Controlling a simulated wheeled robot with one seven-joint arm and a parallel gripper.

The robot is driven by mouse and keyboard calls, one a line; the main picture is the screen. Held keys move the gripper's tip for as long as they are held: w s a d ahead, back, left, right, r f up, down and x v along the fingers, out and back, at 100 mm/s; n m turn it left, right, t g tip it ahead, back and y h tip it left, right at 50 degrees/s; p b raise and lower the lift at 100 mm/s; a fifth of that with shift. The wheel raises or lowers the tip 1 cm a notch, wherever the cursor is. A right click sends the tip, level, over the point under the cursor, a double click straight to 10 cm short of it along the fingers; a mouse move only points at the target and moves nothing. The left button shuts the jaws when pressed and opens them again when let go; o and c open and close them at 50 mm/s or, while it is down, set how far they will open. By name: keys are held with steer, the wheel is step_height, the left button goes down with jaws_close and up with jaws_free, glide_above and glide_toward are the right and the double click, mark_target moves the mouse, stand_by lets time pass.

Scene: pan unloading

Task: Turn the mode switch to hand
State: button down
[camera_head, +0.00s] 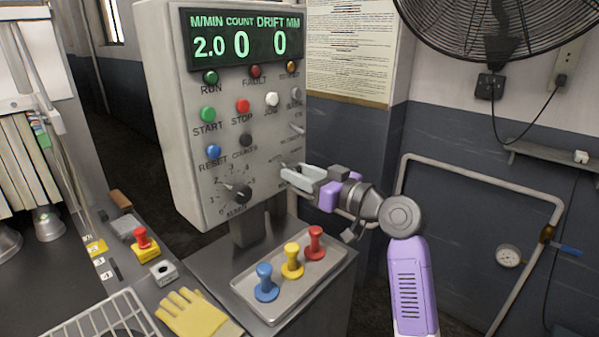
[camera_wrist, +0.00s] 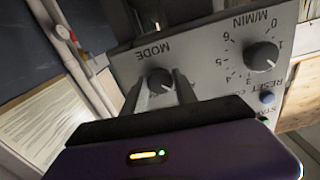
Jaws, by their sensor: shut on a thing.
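The mode switch (camera_wrist: 159,81) is a dark round knob under the label MODE on the grey control panel (camera_head: 167,115). In the wrist view it sits between the two fingers of my gripper (camera_wrist: 158,90). In the head view my gripper (camera_head: 290,172) reaches the lower right of the panel from the right and hides the switch. The fingers are shut on the knob. The position labels around the knob are hidden or too small to read, so I cannot tell which mode it points to.
A speed dial (camera_head: 236,193) sits left of my gripper, below several coloured buttons. The display (camera_head: 245,38) reads 2.0, 0 and 0. Below my gripper, a tray (camera_head: 252,305) holds blue, yellow and red knobbed pieces. A yellow glove (camera_head: 197,314) lies left of the tray.

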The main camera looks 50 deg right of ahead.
steer(key=shift+m+p, duration=6.15)
steer(key=shift+m, duration=2.35)
steer(key=shift+f, duration=0.1)
steer(key=c, duration=1)
jaws_free()
steer(key=s+b, duration=0.1)
steer(key=s, duration=0.7)
steer(key=shift+d+b, duration=0.15)
steer(key=shift+b, duration=0.25)
